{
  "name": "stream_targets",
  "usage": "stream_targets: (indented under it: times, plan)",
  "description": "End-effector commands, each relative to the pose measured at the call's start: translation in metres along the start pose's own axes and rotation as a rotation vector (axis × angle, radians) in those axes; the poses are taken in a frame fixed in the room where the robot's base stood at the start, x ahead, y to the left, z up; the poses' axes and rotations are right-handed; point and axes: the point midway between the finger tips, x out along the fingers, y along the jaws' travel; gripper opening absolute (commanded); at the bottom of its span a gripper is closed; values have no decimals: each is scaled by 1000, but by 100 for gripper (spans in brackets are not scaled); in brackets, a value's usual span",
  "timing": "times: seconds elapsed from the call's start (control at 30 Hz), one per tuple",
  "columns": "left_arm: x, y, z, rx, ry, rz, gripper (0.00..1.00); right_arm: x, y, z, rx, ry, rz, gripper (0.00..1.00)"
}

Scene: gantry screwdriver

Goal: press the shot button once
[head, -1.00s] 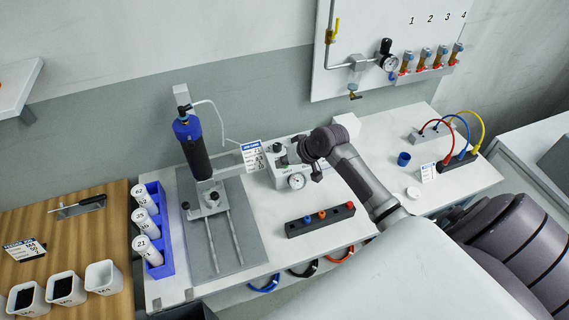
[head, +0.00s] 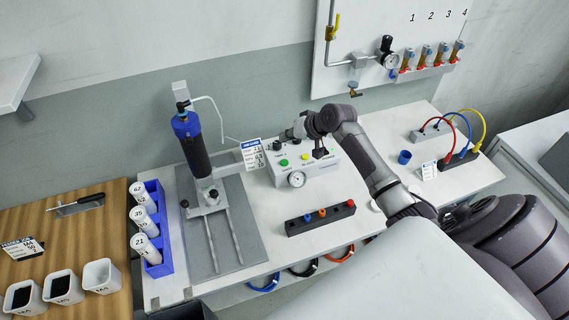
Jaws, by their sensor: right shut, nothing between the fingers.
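The white control box (head: 325,168) stands on the bench right of the dispensing stand. On its top are a green button (head: 284,162) and a yellow button (head: 305,157), with a round gauge (head: 297,180) on its front. The button lettering is too small to read, so I cannot tell which is the shot button. My right gripper (head: 320,153) is shut and empty, pointing down over the right part of the box, just right of the yellow button. I cannot tell whether its tips touch the box. My left gripper is not in view.
The blue-topped syringe stand (head: 195,150) and a number card (head: 252,153) are left of the box. A dark strip with coloured knobs (head: 320,218) lies in front. A blue cup (head: 404,157) and cabled socket block (head: 459,161) are to the right.

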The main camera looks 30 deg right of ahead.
Motion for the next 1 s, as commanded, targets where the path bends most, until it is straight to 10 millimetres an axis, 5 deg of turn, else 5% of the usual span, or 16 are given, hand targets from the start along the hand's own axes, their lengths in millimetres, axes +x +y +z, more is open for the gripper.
stream_targets:
  times: [0.4, 1.0]
  plan:
    - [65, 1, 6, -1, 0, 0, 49, 42, 30, 31, 0, 0, 0, 0]
    - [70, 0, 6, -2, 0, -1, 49, 54, 39, 40, 0, 0, 0, 0]
